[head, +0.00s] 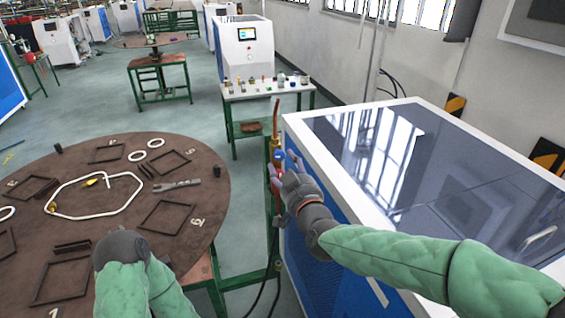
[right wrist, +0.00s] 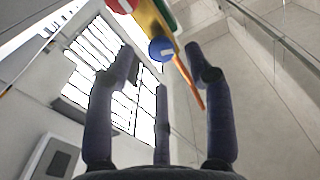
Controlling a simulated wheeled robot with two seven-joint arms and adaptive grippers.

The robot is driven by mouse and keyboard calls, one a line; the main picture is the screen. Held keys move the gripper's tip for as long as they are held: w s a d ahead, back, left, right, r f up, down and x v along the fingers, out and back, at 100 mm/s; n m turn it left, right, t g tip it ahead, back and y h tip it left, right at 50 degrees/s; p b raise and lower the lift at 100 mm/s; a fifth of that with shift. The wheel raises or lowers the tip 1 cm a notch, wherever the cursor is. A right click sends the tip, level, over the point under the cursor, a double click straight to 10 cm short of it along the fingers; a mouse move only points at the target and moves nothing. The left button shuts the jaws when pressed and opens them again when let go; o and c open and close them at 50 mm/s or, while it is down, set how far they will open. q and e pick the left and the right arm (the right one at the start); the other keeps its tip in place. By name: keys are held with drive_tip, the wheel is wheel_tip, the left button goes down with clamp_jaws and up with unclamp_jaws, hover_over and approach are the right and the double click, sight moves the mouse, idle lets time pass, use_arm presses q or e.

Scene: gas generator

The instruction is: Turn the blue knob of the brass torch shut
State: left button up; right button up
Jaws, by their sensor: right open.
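The brass torch (right wrist: 146,20) shows at the top of the right wrist view, with its copper tube (right wrist: 190,82) slanting down to the right. Its blue knob (right wrist: 161,48) faces the camera between two of my right gripper's (right wrist: 160,62) finger tips. The fingers are spread open, and no finger is clearly touching the knob. A red part (right wrist: 123,5) shows on the torch at the top edge. In the head view the torch stands upright by the white cabinet, its copper tube (head: 276,116) above my right gripper (head: 282,172). My left arm shows at the bottom, but no fingers are visible.
The white cabinet (head: 300,133) with a dark glossy top stands right beside the torch. A round brown table (head: 100,210) with metal frames and a white ring fills the left. A small table (head: 262,92) with parts stands behind. Dark hoses hang below the torch.

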sight(280, 158)
drive_tip(key=shift+x, duration=1.65)
clamp_jaws()
